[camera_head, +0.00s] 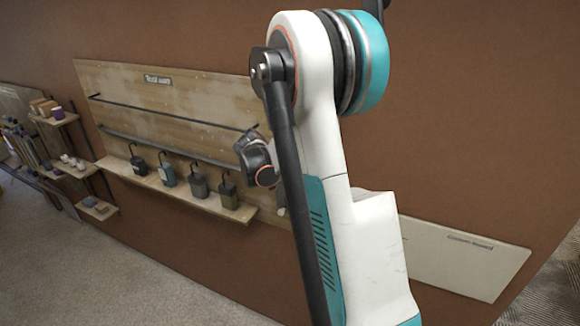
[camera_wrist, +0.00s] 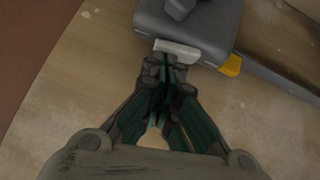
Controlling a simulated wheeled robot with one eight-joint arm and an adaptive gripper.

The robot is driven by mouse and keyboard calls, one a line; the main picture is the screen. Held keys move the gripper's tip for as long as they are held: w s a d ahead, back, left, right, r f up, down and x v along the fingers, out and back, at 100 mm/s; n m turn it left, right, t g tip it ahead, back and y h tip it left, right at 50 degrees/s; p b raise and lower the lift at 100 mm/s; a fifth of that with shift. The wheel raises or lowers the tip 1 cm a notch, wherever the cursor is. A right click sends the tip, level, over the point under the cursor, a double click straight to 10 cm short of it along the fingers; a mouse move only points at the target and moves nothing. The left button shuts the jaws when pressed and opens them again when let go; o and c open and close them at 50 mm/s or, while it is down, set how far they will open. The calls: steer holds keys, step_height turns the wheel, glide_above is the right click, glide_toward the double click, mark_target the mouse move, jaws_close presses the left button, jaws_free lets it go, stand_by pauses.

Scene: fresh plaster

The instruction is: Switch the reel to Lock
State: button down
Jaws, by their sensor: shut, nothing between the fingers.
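In the wrist view a grey box-like housing (camera_wrist: 212,32), which looks like the reel, lies against a pale wooden board. A pale flat tab (camera_wrist: 176,49) sticks out at its near edge, and a small yellow piece (camera_wrist: 231,66) shows at its right corner. No Lock marking is readable. My gripper (camera_wrist: 168,70) is shut and empty, its fingertips right at the pale tab; I cannot tell whether they touch it. In the head view a dark part of my wrist shows in front of the wooden wall board (camera_head: 180,105), and my arm hides the gripper's tips and the reel.
A wooden ledge (camera_head: 145,180) under the board bears several dark containers with hooked tops, including a grey one (camera_head: 199,186). Two dark rails cross the board. Small shelves (camera_head: 55,118) with little items are at the left. A pale panel (camera_head: 460,262) is low at right.

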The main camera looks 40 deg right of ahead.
steer(key=shift+s+d+f+t+b, duration=0.15)
steer(key=shift+s+f+t+b, duration=0.2)
steer(key=shift+f+b, duration=0.4)
steer(key=shift+r, duration=0.45)
steer(key=shift+w+a, duration=0.35)
steer(key=shift+w, duration=0.55)
